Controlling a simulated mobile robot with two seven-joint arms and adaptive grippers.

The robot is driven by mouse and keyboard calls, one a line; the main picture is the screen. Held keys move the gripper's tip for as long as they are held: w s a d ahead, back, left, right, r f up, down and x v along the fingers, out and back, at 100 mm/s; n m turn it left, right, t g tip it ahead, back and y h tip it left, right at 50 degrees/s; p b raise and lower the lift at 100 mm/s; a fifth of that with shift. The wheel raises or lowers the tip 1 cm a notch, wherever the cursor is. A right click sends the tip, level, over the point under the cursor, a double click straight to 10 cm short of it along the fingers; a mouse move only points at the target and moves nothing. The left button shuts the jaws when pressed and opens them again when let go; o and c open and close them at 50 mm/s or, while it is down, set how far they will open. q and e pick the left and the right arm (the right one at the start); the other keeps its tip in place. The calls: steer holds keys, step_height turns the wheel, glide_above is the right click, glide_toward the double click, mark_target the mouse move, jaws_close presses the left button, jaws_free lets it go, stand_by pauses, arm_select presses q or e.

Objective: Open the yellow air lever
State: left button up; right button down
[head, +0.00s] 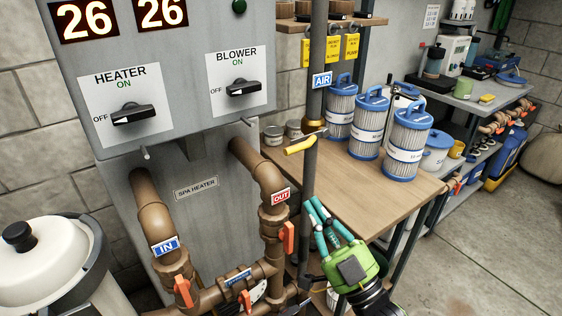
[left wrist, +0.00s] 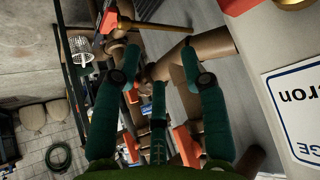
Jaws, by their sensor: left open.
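The yellow air lever (head: 300,146) sits on a thin grey vertical pipe (head: 311,175) under a blue AIR tag (head: 322,80) in the head view. It sticks out to the left of the pipe, just below a brass fitting (head: 313,126). My right gripper (head: 314,208) is below the lever, near the pipe and apart from the lever; its finger gap is unclear. My left gripper (left wrist: 160,60) shows only in the left wrist view, its dark green fingers apart with nothing held between them. I cannot make out the yellow lever for sure in that view.
Brown pipes with orange handles (head: 288,237) stand left of my right gripper. The grey heater cabinet (head: 205,200) is behind them. A wooden table (head: 400,195) with blue-capped filters (head: 407,145) is at the right. Open floor (head: 480,240) lies further right.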

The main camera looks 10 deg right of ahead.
arm_select(q)
steer(key=s+a+f+g+p, duration=0.3)
steer(key=s+f, duration=1)
steer(key=f, duration=0.1)
steer(key=s+a+f+g+y+p, duration=0.1)
steer(key=s+a+f+g+p, duration=0.2)
steer(key=s+f, duration=1.1)
steer(key=shift+g, duration=0.5)
arm_select(e)
step_height(320, 180, up, 6)
steer(key=w+d+h, duration=0.1)
steer(key=w+d, duration=0.1)
steer(key=shift+w+d+r+m+g, duration=0.25)
steer(key=shift+w+d+m+g, duration=0.1)
steer(key=shift+d+m+g, duration=0.05)
arm_select(q)
steer(key=shift+s, duration=0.1)
